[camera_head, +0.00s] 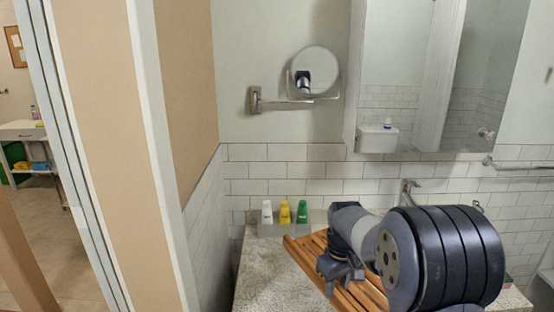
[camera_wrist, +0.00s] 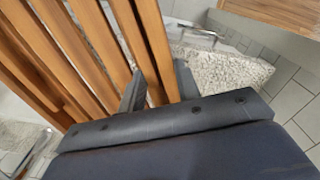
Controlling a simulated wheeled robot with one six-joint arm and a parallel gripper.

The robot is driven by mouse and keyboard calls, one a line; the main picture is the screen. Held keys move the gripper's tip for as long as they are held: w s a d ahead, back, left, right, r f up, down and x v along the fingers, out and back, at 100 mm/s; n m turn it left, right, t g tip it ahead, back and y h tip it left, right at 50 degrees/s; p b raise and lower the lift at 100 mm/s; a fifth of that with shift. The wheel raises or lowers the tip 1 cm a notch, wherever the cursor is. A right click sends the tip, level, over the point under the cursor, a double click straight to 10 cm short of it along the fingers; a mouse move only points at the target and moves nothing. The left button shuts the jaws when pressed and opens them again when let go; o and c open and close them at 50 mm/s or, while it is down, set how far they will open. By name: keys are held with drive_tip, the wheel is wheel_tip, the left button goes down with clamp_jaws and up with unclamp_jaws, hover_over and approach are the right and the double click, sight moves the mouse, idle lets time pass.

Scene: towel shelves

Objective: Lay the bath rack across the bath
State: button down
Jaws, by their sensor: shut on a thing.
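The bath rack (camera_head: 303,255) is a slatted wooden frame, held tilted over the speckled counter in the head view. In the wrist view its long slats (camera_wrist: 92,45) fill the upper left. My gripper (camera_head: 343,272) is shut on one slat at the rack's edge; the wrist view shows a finger on each side of that slat (camera_wrist: 160,88). My arm hides the right part of the rack in the head view. I cannot make out the bath for certain in either view. Whether the rack touches the counter cannot be told.
The speckled counter (camera_head: 262,275) holds a tray with white, yellow (camera_head: 285,212) and green bottles at its back left. A tap (camera_head: 408,190) stands behind my arm. A round mirror (camera_head: 315,72) juts from the wall. A partition wall (camera_head: 110,130) and doorway lie left.

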drive_tip(key=shift+w+d+f+m, duration=0.1)
drive_tip(key=shift+w+m, duration=0.7)
drive_tip(key=shift+m, duration=0.3)
